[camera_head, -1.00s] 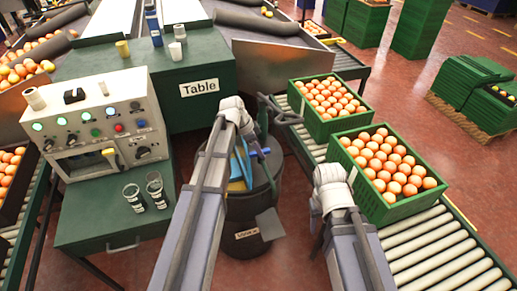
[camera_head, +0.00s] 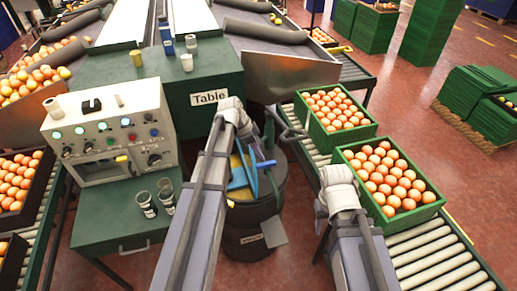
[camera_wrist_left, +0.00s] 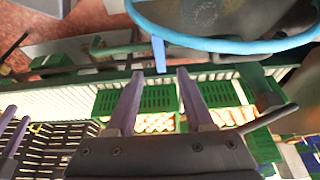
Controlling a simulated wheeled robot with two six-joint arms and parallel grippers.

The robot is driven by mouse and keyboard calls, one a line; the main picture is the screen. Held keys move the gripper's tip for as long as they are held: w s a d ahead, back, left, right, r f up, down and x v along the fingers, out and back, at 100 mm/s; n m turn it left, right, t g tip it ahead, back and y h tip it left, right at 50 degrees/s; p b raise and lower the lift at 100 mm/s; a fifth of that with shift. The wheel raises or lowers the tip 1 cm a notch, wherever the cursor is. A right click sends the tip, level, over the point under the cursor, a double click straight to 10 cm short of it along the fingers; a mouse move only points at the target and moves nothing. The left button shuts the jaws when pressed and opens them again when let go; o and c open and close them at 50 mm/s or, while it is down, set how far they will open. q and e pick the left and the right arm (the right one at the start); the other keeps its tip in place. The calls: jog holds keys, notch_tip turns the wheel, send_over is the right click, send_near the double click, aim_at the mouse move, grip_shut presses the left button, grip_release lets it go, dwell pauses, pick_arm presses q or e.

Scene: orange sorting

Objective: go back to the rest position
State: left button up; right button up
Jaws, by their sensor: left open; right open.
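My left gripper's wrist (camera_head: 235,112) is in the middle of the head view, above the dark round bin; its fingers are hard to make out there. In the left wrist view my left gripper (camera_wrist_left: 158,74) has two parted purple fingers with nothing between them. My right arm's wrist (camera_head: 338,190) is beside the front orange crate in the head view, where its fingers are mostly hidden. Two parted purple fingers at the left edge of the left wrist view look like my right gripper (camera_wrist_left: 16,117), empty.
Two green crates of oranges, a rear one (camera_head: 373,125) and a front one (camera_head: 433,205), stand on the roller conveyor (camera_head: 430,245). The dark bin (camera_head: 252,213) holds blue and yellow items. A control box (camera_head: 110,130) and two cups (camera_head: 146,204) are at left.

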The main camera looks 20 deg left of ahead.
pick_arm(q)
jog(key=s+d+n+g+y, duration=0.1)
jog(key=s+d+n+y, duration=0.1)
jog(key=s+d, duration=0.6)
jog(key=s+d+f+n+g+y, duration=0.1)
jog(key=s+d+n+y, duration=0.2)
jog(key=s, duration=1.1)
jog(key=d+n, duration=0.2)
jog(key=d, duration=0.3)
jog(key=shift+s+d+f+n+g, duration=0.25)
jog(key=shift+s+d+n+g, duration=0.05)
jog(key=shift+s+d, duration=0.1)
